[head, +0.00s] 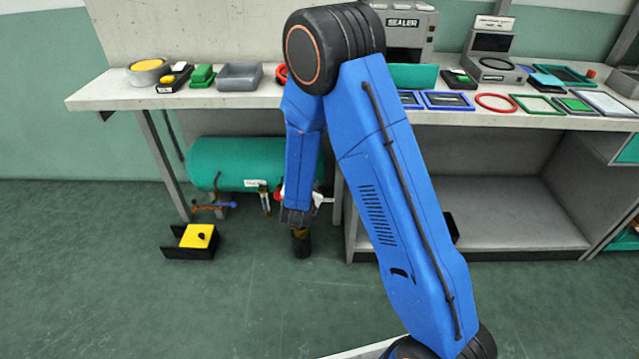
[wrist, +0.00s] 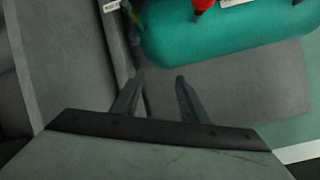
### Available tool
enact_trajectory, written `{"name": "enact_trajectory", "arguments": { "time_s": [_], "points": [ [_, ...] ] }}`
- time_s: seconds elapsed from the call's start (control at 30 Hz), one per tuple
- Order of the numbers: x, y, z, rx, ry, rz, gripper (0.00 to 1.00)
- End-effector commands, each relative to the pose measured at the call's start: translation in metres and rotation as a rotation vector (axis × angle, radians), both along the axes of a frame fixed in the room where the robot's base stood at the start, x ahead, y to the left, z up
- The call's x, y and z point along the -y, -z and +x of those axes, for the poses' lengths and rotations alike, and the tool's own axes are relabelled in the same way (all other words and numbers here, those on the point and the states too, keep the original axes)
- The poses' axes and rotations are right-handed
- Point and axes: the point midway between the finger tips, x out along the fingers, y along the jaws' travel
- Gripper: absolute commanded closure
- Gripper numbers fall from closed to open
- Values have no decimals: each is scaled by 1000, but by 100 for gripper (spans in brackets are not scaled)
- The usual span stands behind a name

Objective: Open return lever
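A teal tank (head: 240,163) lies under the workbench; it also fills the top right of the wrist view (wrist: 235,28). At its lower left is a small handle with an orange part (head: 203,208) and a blue tip (head: 230,205). A red and white fitting (head: 322,199) shows partly behind my forearm; a red part also shows at the top of the wrist view (wrist: 203,4). I cannot tell which is the return lever. My gripper (wrist: 160,82) is open and empty, its fingers apart from the tank. In the head view its fingertips are hard to make out.
The workbench (head: 100,94) above holds trays, frames and a sealer (head: 410,24). A bench leg (head: 163,155) stands left of the tank. A black and yellow block (head: 197,236) sits on the floor. A dark cylinder (head: 301,245) shows below my wrist. Floor at front left is clear.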

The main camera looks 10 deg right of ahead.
Motion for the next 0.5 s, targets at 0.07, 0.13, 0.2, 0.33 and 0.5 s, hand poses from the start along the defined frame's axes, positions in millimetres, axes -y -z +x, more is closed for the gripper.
{"name": "enact_trajectory", "arguments": {
  "time_s": [0.07, 0.13, 0.2, 0.33, 0.5],
  "points": [
    [0, 19, -1, 22, 22, -32, 60],
    [1, 32, -3, 50, 42, -61, 60],
    [1, 44, -6, 78, 60, -93, 60],
    [3, 66, -15, 131, 88, -156, 60],
    [3, 90, -29, 205, 111, -245, 60]
  ]
}}
